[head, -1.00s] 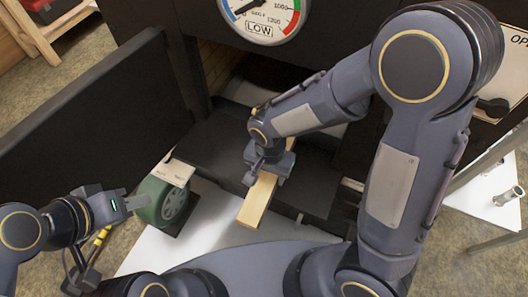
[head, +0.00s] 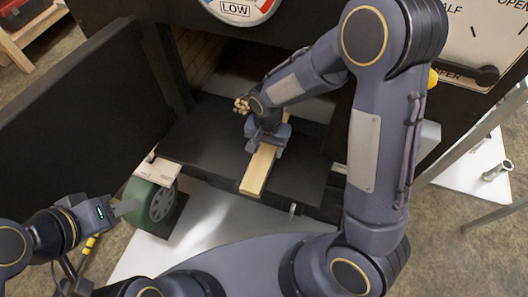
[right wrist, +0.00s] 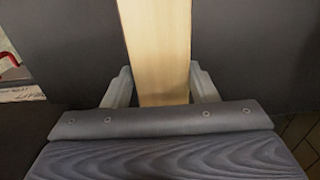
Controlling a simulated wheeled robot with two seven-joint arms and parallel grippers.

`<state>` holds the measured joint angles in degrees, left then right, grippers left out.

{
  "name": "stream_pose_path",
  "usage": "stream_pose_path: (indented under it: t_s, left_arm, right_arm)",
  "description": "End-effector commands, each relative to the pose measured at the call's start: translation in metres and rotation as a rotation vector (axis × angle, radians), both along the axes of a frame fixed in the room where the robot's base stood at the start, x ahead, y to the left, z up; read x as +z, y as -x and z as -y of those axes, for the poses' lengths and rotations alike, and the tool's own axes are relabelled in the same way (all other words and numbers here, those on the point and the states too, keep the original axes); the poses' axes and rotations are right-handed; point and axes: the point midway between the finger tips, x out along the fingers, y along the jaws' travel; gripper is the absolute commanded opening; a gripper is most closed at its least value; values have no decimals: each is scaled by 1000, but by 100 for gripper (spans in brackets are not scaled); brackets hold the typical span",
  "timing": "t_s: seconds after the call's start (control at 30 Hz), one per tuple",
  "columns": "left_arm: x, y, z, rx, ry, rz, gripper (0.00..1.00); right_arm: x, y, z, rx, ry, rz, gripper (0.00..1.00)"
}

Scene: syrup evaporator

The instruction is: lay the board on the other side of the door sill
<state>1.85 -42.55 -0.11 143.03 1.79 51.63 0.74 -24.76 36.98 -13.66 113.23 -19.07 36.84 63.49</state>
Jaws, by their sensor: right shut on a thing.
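The board (head: 259,171) is a pale wooden plank. It points from the dark opening toward me, over the black door sill (head: 205,132), with its near end around the sill's front edge. My right gripper (head: 267,137) is shut on the board from above, inside the opening's front. In the right wrist view the board (right wrist: 158,45) runs between both fingers (right wrist: 160,92).
A large black door panel (head: 85,105) stands open at the left. A round gauge (head: 238,8) is above the opening. A white surface (head: 200,232) lies before the sill. A metal cylinder (head: 497,171) stands on a white surface at the right.

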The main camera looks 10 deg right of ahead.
Motion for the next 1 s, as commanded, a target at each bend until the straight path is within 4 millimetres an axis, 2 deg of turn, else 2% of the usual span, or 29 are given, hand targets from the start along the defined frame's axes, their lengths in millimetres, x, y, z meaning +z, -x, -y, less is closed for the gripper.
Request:
stream_pose_path:
  t_s: [0.43, 0.47, 0.63, 0.9, 1.0]
  left_arm:
    - [-3, 0, 0, 0, 0, 0, 36]
    - [-3, 0, 0, 0, 0, 0, 36]
    - [-4, 0, 0, 0, 0, 0, 36]
    - [-3, 0, 0, 0, 0, 0, 36]
    - [-1, 0, 0, 0, 0, 0, 36]
  right_arm:
    - [-5, -6, 4, 1, 0, 0, 22]
    - [-5, -6, 4, 1, 0, 0, 54]
    - [-5, -6, 4, 1, 0, 0, 76]
    - [-5, -5, 4, 1, 1, -1, 78]
    - [2, -6, 4, 1, -1, 2, 78]
